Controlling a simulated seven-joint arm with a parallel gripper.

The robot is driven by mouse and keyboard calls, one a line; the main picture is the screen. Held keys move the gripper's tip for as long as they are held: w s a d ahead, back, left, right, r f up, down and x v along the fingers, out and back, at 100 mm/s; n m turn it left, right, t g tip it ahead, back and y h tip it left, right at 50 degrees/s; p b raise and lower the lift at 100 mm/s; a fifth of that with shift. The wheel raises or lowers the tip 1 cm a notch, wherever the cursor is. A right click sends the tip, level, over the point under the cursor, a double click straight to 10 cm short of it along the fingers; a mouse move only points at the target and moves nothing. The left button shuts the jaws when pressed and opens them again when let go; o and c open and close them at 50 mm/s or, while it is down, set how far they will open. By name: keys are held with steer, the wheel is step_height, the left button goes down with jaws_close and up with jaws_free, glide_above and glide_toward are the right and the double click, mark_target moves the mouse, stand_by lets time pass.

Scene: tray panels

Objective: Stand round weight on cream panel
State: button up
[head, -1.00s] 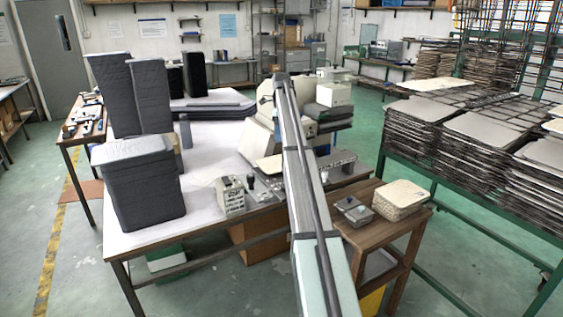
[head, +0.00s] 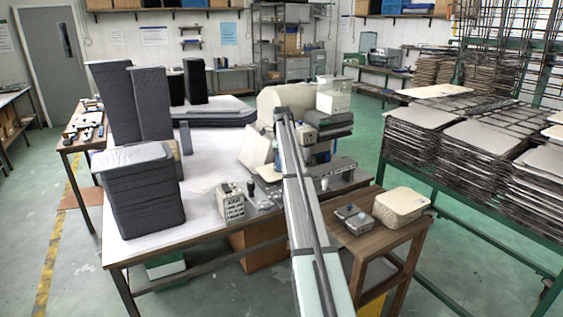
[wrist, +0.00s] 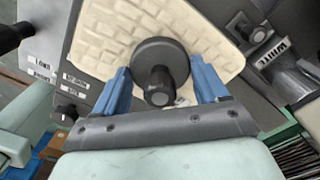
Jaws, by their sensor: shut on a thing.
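The round weight (wrist: 161,52) is a dark grey disc with a black knob standing up from its middle, seen in the wrist view. My gripper (wrist: 159,66) has its two blue fingers shut on either side of the disc. The cream panel (wrist: 105,32), with a brick-like raised pattern, lies behind and below the weight. I cannot tell whether the weight touches it. In the head view my arm hides the gripper and the weight. A pale cream edge (head: 267,173), perhaps the same panel, shows just left of my arm.
In the wrist view, a grey box with labels and a knob (wrist: 68,112) is on the left; a labelled grey part (wrist: 262,48) is on the right. In the head view, dark stacks (head: 140,200) stand on the table's left, and a cream block (head: 401,206) sits on the wooden stand.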

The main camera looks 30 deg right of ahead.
steer(key=shift+f, duration=0.1)
steer(key=o, duration=1.5)
step_height(320, 180, up, 12)
steer(key=shift+r, duration=0.15)
